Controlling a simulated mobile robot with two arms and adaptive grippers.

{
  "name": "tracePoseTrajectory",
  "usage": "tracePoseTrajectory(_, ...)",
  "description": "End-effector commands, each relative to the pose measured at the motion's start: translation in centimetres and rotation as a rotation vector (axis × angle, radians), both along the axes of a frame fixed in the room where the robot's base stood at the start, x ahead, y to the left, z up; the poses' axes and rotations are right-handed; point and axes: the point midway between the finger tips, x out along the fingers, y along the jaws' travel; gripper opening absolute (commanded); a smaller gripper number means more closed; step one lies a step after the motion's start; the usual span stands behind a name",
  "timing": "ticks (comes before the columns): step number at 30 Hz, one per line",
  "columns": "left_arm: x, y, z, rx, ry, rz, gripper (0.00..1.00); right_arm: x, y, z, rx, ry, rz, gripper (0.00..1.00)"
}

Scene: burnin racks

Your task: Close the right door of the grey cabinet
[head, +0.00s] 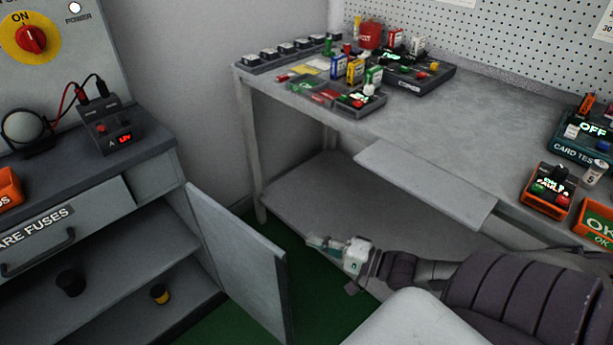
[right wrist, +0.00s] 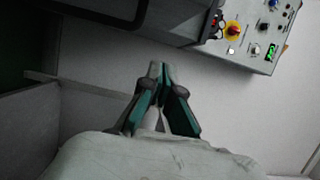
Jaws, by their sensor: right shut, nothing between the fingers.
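The grey cabinet (head: 155,180) stands at the left in the head view. Its right door (head: 240,265) is swung open and juts out into the room, showing its broad face and dark edge. The lower shelves are exposed. My right gripper (head: 318,241) is shut and empty, a little to the right of the door's free edge in the picture. I cannot judge the depth gap between them. In the right wrist view the shut fingers (right wrist: 160,70) show with nothing between them. My left gripper is not in view.
A grey workbench (head: 430,130) with a lower shelf and pull-out board (head: 425,185) stands behind my right arm. A black container (head: 70,283) and a smaller yellow-banded one (head: 160,294) sit inside the cabinet. Green floor (head: 240,325) shows around the door.

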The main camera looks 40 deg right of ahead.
Motion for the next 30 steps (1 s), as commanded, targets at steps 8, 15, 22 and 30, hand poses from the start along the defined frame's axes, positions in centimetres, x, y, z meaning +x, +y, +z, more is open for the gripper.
tracePoseTrajectory(8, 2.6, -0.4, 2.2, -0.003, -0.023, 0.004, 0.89, 5.6, 2.6, 0.0, 0.001, -0.009, 0.000, 0.00)
tracePoseTrajectory(15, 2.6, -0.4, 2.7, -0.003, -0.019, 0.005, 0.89, 6.7, 5.6, 0.1, 0.004, 0.000, 0.001, 0.00)
tracePoseTrajectory(22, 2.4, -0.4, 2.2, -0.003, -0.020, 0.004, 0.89, 6.3, 7.2, 0.0, 0.000, -0.002, 0.001, 0.00)
tracePoseTrajectory(30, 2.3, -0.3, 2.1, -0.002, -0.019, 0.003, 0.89, 6.3, 7.3, 0.0, -0.001, -0.002, 0.001, 0.00)
